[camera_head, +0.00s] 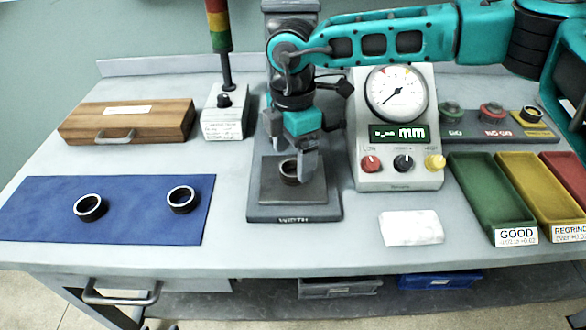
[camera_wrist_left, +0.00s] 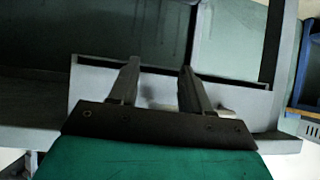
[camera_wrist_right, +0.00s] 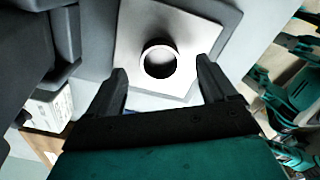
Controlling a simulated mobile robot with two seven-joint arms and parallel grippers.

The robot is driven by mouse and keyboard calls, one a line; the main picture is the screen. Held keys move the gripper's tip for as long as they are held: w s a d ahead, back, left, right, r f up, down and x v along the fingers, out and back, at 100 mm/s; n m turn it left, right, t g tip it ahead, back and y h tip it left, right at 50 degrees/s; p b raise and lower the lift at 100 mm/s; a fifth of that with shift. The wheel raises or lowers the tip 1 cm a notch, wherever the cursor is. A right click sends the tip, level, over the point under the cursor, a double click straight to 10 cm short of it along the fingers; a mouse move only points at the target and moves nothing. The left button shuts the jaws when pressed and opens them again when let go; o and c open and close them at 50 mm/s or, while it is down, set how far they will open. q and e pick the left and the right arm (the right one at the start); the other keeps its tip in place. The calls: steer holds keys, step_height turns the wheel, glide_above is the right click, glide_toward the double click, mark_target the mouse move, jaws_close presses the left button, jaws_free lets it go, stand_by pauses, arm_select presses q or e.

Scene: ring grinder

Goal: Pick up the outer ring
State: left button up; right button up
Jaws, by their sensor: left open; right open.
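A dark ring with a bright rim (camera_head: 290,171) lies on the square plate of the width gauge (camera_head: 265,205) in the head view. It also shows in the right wrist view (camera_wrist_right: 158,60). My right gripper (camera_head: 290,148) is open above this ring, with a finger on either side of it in the right wrist view and no visible contact. Two similar rings, a left one (camera_head: 90,207) and a right one (camera_head: 182,199), lie on the blue mat (camera_head: 135,222). I cannot tell which is the outer ring. My left gripper (camera_wrist_left: 158,68) is open and empty, outside the head view.
A dial gauge box (camera_head: 398,160) stands right of the plate. A wooden box (camera_head: 130,122) and a signal lamp base (camera_head: 224,115) stand behind. Green (camera_head: 490,195) and yellow (camera_head: 540,185) trays are at right. A white cloth (camera_head: 411,228) lies in front.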

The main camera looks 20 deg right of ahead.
steer(key=shift+f, duration=1.35)
steer(key=shift+c, duration=0.5)
steer(key=c, duration=1.2)
steer(key=shift+r, duration=0.15)
step_height(320, 180, up, 20)
steer(key=shift+f, duration=0.1)
